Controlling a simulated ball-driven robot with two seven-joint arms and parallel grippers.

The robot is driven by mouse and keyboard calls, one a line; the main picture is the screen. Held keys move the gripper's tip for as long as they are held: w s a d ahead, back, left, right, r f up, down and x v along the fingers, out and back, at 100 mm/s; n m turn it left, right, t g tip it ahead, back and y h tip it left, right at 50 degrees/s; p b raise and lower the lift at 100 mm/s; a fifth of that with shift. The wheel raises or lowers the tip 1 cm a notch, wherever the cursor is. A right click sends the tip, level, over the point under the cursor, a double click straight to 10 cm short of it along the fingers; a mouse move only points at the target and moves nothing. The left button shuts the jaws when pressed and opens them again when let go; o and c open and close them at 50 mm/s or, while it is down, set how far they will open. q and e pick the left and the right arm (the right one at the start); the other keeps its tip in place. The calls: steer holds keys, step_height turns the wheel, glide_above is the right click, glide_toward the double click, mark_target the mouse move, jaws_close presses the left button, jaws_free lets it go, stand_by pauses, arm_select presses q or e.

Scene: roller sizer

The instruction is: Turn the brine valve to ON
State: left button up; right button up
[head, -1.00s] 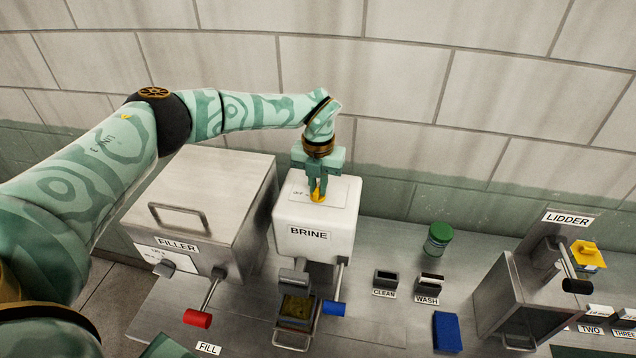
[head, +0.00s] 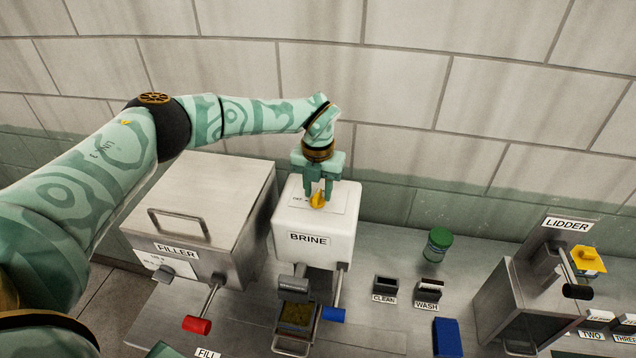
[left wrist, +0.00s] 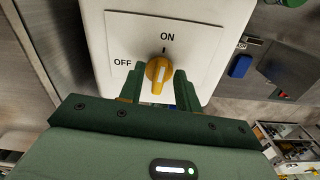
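The brine valve is a yellow knob (head: 317,201) on top of the white box labelled BRINE (head: 320,222). In the left wrist view the knob (left wrist: 158,74) stands on a white plate (left wrist: 200,50) marked OFF at the left and ON at the top. Its white line points up at the tick under ON, with a slight tilt. My left gripper (head: 320,190) is just above the box, fingers pointing down. Its fingers (left wrist: 159,90) are apart, one on each side of the knob, with small gaps showing. My right gripper is not in view.
The steel FILLER box (head: 200,200) stands close at the left. Below BRINE are a blue-ended lever (head: 334,315) and a small container (head: 296,315). A green-lidded jar (head: 438,243) and the LIDDER machine (head: 520,285) stand to the right. The counter between them is partly clear.

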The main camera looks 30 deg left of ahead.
mark_target(318, 192)
arm_select(q)
step_height(318, 192, up, 16)
steer(key=b, duration=0.3)
steer(key=shift+r+b, duration=0.2)
steer(key=shift+b, duration=0.15)
steer(key=shift+f, duration=0.1)
